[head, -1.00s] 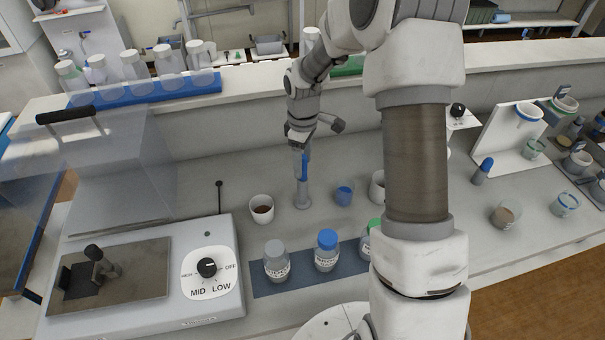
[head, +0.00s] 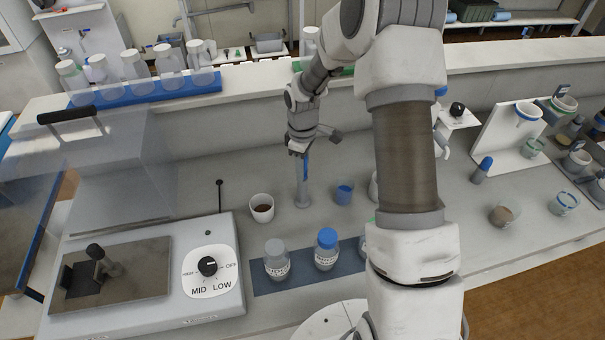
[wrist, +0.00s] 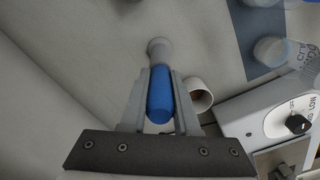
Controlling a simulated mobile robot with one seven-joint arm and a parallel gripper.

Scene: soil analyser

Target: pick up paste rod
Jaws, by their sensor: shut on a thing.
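The paste rod (head: 303,190) has a blue handle and a wider grey lower end. It stands upright on the counter in the middle of the head view, with no clear gap beneath it. My gripper (head: 299,153) is over it from above, at the blue handle. In the wrist view my gripper (wrist: 159,73) is shut on the blue handle of the rod (wrist: 160,95), with one finger on each side. The grey end shows beyond the fingertips. In the head view my wrist hides the top of the handle.
A white cup with brown contents (head: 262,208) stands close left of the rod, and a blue-filled beaker (head: 344,194) close right. Bottles stand on a blue mat (head: 298,285) in front. A hot plate (head: 145,270) is at the left. My arm hides some counter at right.

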